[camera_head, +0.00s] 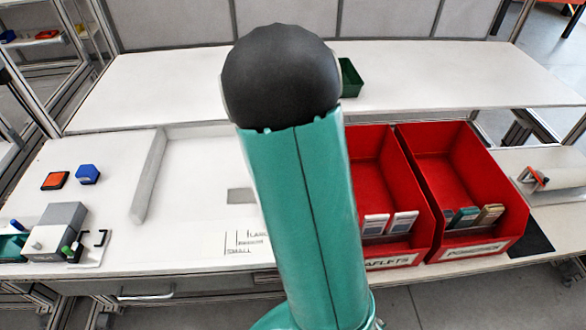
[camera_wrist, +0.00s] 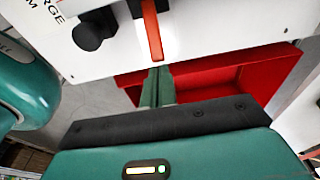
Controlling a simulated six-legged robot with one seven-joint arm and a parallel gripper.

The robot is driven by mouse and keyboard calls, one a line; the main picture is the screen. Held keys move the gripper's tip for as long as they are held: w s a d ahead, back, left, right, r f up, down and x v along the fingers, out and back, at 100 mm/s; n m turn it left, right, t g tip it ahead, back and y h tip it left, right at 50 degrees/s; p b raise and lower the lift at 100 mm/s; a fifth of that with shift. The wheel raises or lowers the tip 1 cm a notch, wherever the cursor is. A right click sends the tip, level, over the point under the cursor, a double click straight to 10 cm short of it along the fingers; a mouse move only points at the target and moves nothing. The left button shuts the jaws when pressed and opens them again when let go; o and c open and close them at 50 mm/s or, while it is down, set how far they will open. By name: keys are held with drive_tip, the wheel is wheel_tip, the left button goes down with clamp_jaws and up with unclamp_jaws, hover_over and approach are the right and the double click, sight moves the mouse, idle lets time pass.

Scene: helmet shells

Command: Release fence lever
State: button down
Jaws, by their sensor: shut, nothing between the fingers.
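An orange-red lever (camera_wrist: 150,28) stands on a white panel (camera_wrist: 215,25) at the top of the wrist view. It looks like the fence lever, but no label names it. My gripper (camera_wrist: 158,72) is shut and empty, its green fingers together. The fingertips appear just below the lever's lower end; I cannot tell whether they touch it. In the head view my teal arm fills the middle and hides my gripper. An orange part (camera_head: 535,178) shows at the far right there; I cannot tell whether it is the same lever.
A black knob (camera_wrist: 92,30) sits left of the lever, near partly cut-off lettering. Two red bins (camera_head: 460,185) stand right of my arm, holding small packs. A grey device (camera_head: 57,230) and orange and blue blocks (camera_head: 88,174) sit on the left. The back shelf (camera_head: 440,75) is mostly clear.

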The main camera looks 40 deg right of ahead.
drive_tip(key=shift+r, duration=0.15)
drive_tip(key=shift+r, duration=0.65)
